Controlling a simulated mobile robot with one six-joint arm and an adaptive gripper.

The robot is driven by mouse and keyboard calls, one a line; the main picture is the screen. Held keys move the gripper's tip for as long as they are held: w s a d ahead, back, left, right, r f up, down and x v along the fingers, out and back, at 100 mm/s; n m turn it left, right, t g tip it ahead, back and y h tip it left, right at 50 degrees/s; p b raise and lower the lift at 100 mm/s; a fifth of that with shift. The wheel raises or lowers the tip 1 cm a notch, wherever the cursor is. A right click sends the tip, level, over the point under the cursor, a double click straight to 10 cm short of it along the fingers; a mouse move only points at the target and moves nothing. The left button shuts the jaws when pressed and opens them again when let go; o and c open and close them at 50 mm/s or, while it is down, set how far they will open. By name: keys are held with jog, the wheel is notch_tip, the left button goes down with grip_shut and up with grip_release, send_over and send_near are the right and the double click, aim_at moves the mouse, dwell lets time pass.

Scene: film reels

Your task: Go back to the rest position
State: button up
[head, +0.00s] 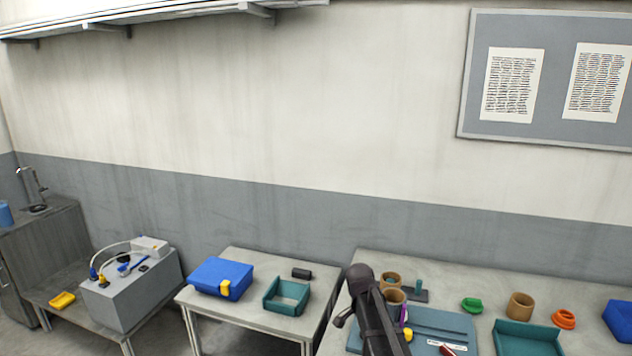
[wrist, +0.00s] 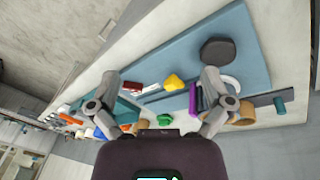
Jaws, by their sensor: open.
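My gripper (wrist: 161,80) is open in the wrist view, its two fingers spread wide with nothing between the tips. It hangs over a blue mat (wrist: 185,46). On the mat lie a yellow piece (wrist: 174,82), a dark many-sided disc (wrist: 217,51), a red piece (wrist: 133,87) and a purple piece (wrist: 193,100). The mat also shows in the head view (head: 440,321), partly behind my dark arm. My gripper's fingers cannot be made out in the head view.
The middle table holds a blue box (head: 218,275) and a teal bin (head: 287,305). A grey machine (head: 130,300) stands left.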

jog(key=s+d+f+n+y, duration=0.1)
jog(key=s+n+y, duration=0.1)
jog(key=s+n, duration=0.9)
jog(key=s, duration=0.6)
jog(key=shift+d+t, duration=0.3)
jog(key=shift+d, duration=0.1)
dwell(0.5)
